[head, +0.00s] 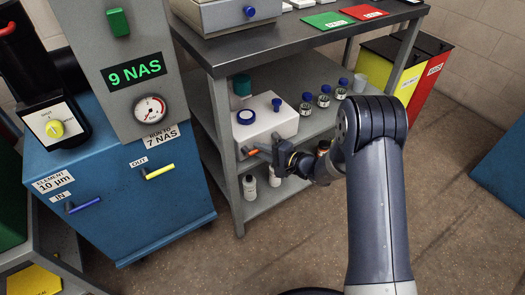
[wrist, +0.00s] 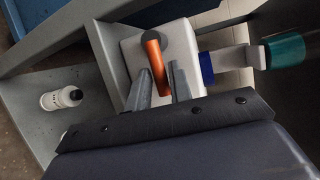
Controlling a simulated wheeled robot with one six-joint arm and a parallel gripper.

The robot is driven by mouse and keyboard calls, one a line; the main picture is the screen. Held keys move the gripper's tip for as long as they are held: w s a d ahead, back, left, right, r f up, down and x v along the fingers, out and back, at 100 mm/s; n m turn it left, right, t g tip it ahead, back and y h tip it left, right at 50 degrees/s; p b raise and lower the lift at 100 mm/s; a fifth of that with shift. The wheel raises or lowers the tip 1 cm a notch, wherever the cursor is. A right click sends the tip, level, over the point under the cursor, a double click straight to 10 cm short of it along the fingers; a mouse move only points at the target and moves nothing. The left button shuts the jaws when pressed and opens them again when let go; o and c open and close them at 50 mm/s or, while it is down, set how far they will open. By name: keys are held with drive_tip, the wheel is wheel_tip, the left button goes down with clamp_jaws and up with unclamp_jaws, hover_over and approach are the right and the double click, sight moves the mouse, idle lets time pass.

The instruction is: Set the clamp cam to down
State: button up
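The clamp cam looks to be the orange lever (wrist: 157,66) on a dark round pivot, on the side of a white box (wrist: 128,58). In the head view, the white box (head: 268,127) stands on the bench's middle shelf, and a small orange part of the lever (head: 253,151) shows at its front. My gripper (head: 272,150) is in front of the box there. In the wrist view, my gripper (wrist: 160,80) is open, with one finger on either side of the lever. I cannot tell whether either finger touches it.
Small blue-capped bottles (head: 323,97) stand right of the box. White bottles (head: 249,187) stand on the lower shelf. The bench top (head: 290,40) is above my gripper, and a bench leg (head: 228,150) is left. A blue cart (head: 110,200) is further left.

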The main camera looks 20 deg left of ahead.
sight(258, 162)
clamp_jaws()
drive_tip(key=shift+f, duration=0.15)
drive_tip(key=f+m+y+b, duration=0.1)
drive_tip(key=b, duration=0.3)
drive_tip(key=shift+f+m, duration=0.15)
drive_tip(key=shift+m, duration=0.25)
drive_tip(key=m+b, duration=0.2)
drive_tip(key=f+m+y+b, duration=0.1)
drive_tip(key=b, duration=0.1)
drive_tip(key=f+m+y+b, duration=0.1)
drive_tip(key=m+b, duration=0.1)
drive_tip(key=shift+s+a+m, duration=0.3)
drive_tip(key=shift+s, duration=0.1)
drive_tip(key=shift+s+a+f+m+t+y+b, duration=0.2)
drive_tip(key=shift+m+t+y+b, duration=0.25)
drive_tip(key=shift+m, duration=0.55)
drive_tip(key=shift+s+a+f+m+t+y+b, duration=0.2)
drive_tip(key=shift+m+t+b, duration=0.3)
drive_tip(key=shift+m, duration=0.5)
drive_tip(key=shift+d+r, duration=0.1)
drive_tip(key=shift+r, duration=0.05)
